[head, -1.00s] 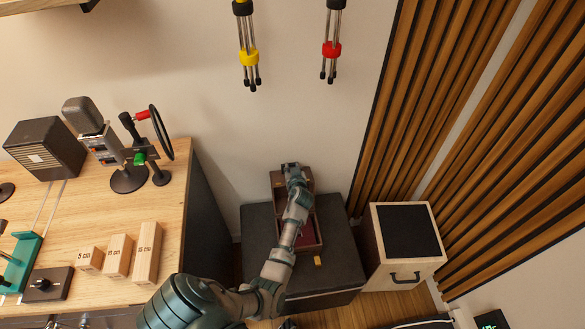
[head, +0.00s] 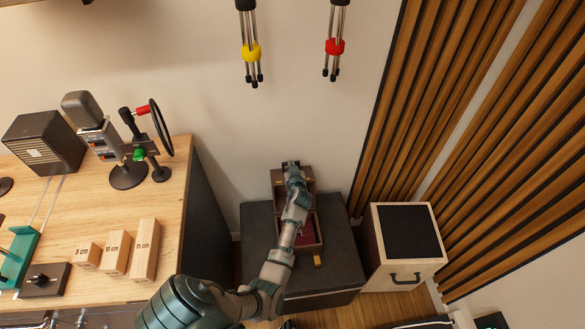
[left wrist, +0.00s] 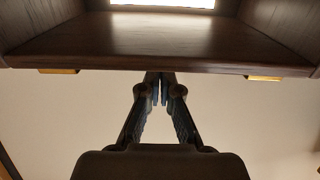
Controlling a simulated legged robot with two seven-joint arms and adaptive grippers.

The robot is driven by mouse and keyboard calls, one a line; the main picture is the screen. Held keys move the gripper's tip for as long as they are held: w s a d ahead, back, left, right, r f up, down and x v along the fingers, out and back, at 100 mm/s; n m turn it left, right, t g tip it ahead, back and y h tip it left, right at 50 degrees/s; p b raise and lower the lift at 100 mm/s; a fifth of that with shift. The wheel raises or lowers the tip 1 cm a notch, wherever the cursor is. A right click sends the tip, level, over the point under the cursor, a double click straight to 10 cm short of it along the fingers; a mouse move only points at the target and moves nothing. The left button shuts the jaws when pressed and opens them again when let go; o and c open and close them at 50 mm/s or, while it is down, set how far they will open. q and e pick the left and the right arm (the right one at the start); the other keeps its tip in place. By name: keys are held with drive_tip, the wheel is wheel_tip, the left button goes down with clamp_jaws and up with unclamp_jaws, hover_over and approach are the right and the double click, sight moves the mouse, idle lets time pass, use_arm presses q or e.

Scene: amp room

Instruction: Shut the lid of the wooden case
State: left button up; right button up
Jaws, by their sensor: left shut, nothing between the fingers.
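The wooden case (head: 317,247) sits on a dark grey box with its lid (head: 279,177) standing raised at the back, near the wall. A dark red lining shows inside the case, and a small brass clasp is at its front. My left gripper (head: 291,168) is shut and empty, at the upper part of the raised lid, with my arm crossing over the open case and hiding part of it. In the left wrist view the shut fingertips (left wrist: 160,78) are close to the edge of a brown wooden panel (left wrist: 150,40) with brass pieces; contact cannot be told. My right gripper is not in view.
The dark grey box (head: 258,226) bears the case. A pale wooden cabinet with a black top (head: 408,232) stands at the right. At the left is a desk (head: 70,222) with a microphone and wooden blocks. Slatted panels line the right wall.

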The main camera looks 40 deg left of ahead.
use_arm(q)
drive_tip(key=o, duration=0.8)
drive_tip(key=shift+w+r, duration=0.15)
drive_tip(key=o, duration=0.9)
drive_tip(key=shift+f, duration=0.2)
drive_tip(key=v, duration=1.2)
